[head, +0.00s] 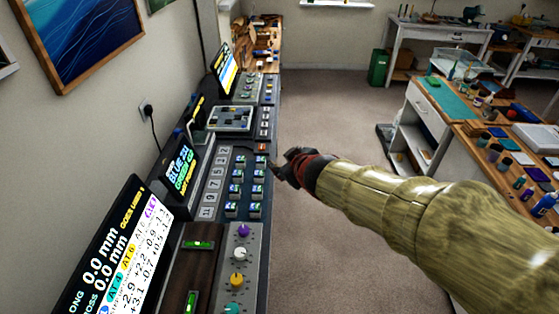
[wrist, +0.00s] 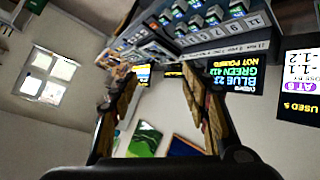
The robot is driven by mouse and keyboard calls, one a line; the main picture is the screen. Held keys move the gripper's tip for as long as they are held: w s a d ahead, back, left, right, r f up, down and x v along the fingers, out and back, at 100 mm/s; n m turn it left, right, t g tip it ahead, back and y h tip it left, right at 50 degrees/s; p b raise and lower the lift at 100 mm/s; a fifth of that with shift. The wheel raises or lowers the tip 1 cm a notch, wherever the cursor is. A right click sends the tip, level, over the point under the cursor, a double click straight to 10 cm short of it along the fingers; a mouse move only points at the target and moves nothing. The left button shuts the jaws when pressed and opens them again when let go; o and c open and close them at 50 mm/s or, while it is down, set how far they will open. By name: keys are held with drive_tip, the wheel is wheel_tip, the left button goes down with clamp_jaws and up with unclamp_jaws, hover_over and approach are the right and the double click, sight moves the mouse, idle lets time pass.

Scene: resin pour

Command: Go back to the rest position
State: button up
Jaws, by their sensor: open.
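My gripper (head: 283,167) is at the end of my outstretched arm, near the right edge of the long console (head: 262,230) in the head view. In the wrist view my gripper (wrist: 165,92) shows its two fingers spread apart with nothing between them. The wrist picture is turned, so the console (wrist: 205,45) appears at the top. The same display (head: 180,165) stands at the back of the console in the head view.
The console carries rows of small blue-green blocks (head: 235,188), knobs (head: 237,280) and a large screen (head: 120,255). To the right, workbenches (head: 450,115) hold jars and tools. A green bin (head: 378,67) stands at the back. Carpet (head: 325,120) between console and benches is clear.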

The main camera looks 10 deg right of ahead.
idle(0.5)
drive_tip(key=s+d+f+m+g+h, duration=0.1)
drive_tip(key=s+d+f+m+g, duration=0.15)
drive_tip(key=s, duration=0.55)
drive_tip(key=s+d+f+m+g+h, duration=0.2)
drive_tip(key=s+d+f+g, duration=0.15)
drive_tip(key=s, duration=0.35)
drive_tip(key=s+a+r+m+y, duration=0.1)
drive_tip(key=s+r, duration=0.2)
drive_tip(key=s, duration=0.4)
drive_tip(key=s+a+r+m+y, duration=0.1)
drive_tip(key=s+r, duration=0.2)
drive_tip(key=s, duration=0.4)
drive_tip(key=shift+r, duration=0.35)
drive_tip(key=shift+c, duration=0.4)
drive_tip(key=shift+c, duration=0.7)
